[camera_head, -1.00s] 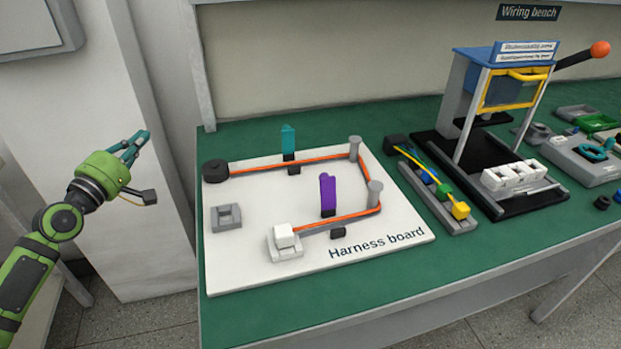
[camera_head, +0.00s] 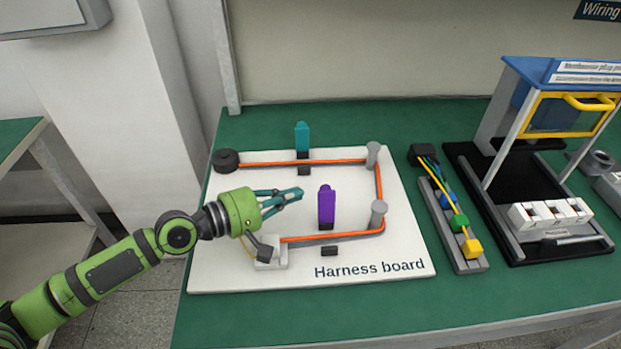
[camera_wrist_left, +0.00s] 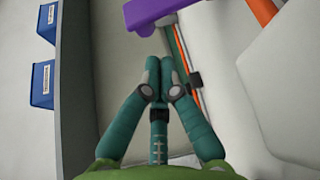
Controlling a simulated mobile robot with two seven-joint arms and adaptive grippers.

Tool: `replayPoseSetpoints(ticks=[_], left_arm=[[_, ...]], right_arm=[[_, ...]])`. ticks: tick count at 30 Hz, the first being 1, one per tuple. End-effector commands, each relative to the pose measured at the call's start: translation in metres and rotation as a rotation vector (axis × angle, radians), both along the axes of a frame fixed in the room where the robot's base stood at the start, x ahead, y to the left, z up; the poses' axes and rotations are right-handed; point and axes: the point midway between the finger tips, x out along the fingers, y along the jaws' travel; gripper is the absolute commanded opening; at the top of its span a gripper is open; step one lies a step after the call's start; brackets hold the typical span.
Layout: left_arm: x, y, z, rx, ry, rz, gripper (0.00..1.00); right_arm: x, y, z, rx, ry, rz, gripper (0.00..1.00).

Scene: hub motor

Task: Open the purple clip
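The purple clip (camera_head: 326,207) stands upright on the white harness board (camera_head: 225,275), by the front run of the orange cable (camera_head: 330,236). My left gripper (camera_head: 297,194) is above the board, just left of the purple clip, its fingers pointing toward it. A small gap seems to show between them in the head view. In the left wrist view, the fingertips of my left gripper (camera_wrist_left: 161,64) are together with nothing between them, and the purple clip (camera_wrist_left: 150,12) is beyond them at the top edge, partly cut off. My right gripper is out of view.
A teal clip (camera_head: 302,138) stands at the back run of the cable. Grey posts (camera_head: 373,156) (camera_head: 378,213) hold the cable at the right. A white connector block (camera_head: 270,256) is below my left gripper. A connector rail (camera_head: 450,225) and a blue-topped press (camera_head: 550,75) stand right of the board.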

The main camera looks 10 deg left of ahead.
Motion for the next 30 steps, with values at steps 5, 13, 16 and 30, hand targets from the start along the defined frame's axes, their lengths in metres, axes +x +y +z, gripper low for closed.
replayPoseSetpoints(ticks=[5, 13, 16, 30], left_arm=[[0.02, -0.019, -0.002, -0.003, -0.001, 0.001, 0.0], [0.033, -0.031, -0.007, 0.001, -0.002, 0.001, 0.0], [0.033, -0.032, -0.008, 0.002, -0.001, 0.001, 0.0], [0.023, -0.034, 0.004, 0.036, -0.11, 0.002, 0.0]], right_arm=[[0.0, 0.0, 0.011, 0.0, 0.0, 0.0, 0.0], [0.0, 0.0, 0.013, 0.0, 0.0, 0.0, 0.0], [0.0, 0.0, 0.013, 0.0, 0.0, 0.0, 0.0], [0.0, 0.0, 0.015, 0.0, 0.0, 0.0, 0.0]])
